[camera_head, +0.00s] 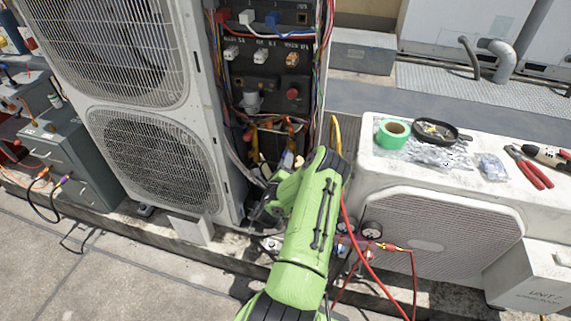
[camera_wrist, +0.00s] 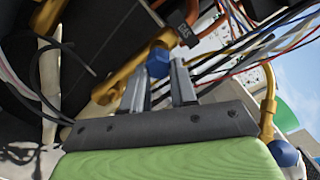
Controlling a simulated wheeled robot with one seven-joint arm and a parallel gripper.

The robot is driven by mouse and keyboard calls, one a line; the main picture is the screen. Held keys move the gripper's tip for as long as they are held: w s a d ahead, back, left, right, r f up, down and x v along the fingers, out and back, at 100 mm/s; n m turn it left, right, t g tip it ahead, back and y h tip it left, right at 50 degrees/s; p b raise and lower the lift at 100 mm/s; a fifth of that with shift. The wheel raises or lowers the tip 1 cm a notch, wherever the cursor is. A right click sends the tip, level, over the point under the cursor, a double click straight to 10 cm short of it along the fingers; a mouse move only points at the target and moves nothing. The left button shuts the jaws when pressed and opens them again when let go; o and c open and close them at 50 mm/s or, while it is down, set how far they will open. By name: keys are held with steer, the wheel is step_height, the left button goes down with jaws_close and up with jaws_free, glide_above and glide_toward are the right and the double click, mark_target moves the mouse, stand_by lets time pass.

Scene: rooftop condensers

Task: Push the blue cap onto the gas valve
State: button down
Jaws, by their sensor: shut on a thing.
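My gripper (camera_wrist: 159,82) is shut on a blue cap (camera_wrist: 158,63), held at its fingertips in the wrist view. The brass gas valve (camera_wrist: 168,38) is just beyond the cap, beside a dark tag reading GAS (camera_wrist: 186,34). The cap looks very close to the valve's brass end; I cannot tell whether it is touching or seated. In the head view my green arm reaches toward the base of the open condenser unit (camera_head: 255,95), and the arm hides the cap and valve.
Another blue cap (camera_wrist: 284,153) is on a brass pipe (camera_wrist: 268,100) at the right. Loose wires (camera_wrist: 245,45) hang close to the fingers. A white unit (camera_head: 480,180) bears tape, a dark tray and pliers.

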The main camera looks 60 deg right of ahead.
steer(key=shift+w+d, duration=0.1)
steer(key=shift+d, duration=0.35)
steer(key=c, duration=0.8)
jaws_free()
steer(key=shift+f, duration=0.1)
